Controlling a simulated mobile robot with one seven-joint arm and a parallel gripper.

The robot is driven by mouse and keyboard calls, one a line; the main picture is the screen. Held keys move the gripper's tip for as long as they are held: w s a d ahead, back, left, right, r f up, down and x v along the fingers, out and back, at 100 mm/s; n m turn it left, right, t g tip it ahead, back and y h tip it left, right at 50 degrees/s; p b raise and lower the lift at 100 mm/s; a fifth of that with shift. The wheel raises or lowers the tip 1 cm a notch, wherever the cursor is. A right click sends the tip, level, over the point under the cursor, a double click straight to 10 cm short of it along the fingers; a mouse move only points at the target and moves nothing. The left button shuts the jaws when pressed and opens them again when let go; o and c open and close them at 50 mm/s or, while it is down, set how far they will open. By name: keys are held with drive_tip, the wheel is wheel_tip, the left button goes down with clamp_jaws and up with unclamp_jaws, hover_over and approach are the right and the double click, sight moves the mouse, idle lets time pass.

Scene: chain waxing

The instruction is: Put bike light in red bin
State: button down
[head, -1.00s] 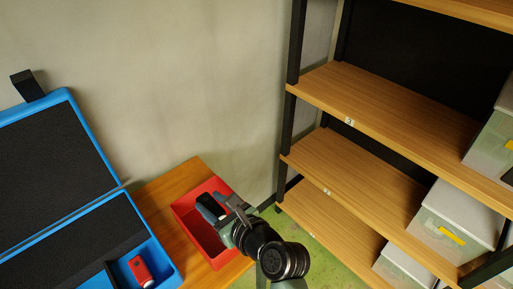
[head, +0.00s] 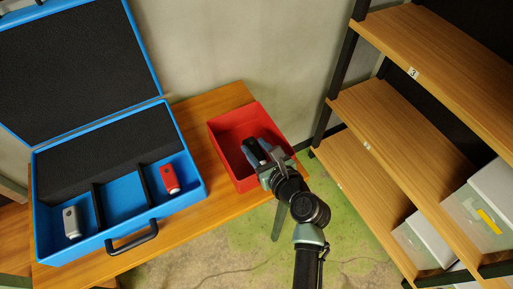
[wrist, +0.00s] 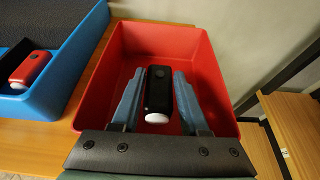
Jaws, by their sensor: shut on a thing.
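The red bin (head: 238,122) stands on the wooden table, right of the blue case. A black bike light (wrist: 159,88) with a white end lies between the blue-grey fingers of my gripper (wrist: 159,78). In the head view, the black bike light (head: 252,147) and my gripper (head: 258,152) are over the bin's opening. My gripper is shut on the light. How far the light is above the bin floor, or whether it touches it, I cannot tell. A red light (head: 169,178) and a grey light (head: 71,222) lie in separate compartments of the blue case.
The open blue case (head: 195,165) with black foam is on the wooden table (head: 225,205). A wooden shelf unit (head: 400,130) with dark posts and lidded boxes (head: 490,200) stands to the right. Green floor (head: 330,220) shows between table and shelves.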

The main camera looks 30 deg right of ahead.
drive_tip(key=shift+r, duration=0.1)
drive_tip(key=shift+f, duration=0.6)
drive_tip(key=shift+c, duration=2.1)
unclamp_jaws()
drive_tip(key=shift+r, duration=0.15)
drive_tip(key=p+v, duration=0.1)
drive_tip(key=v, duration=1.1)
drive_tip(key=shift+r, duration=0.45)
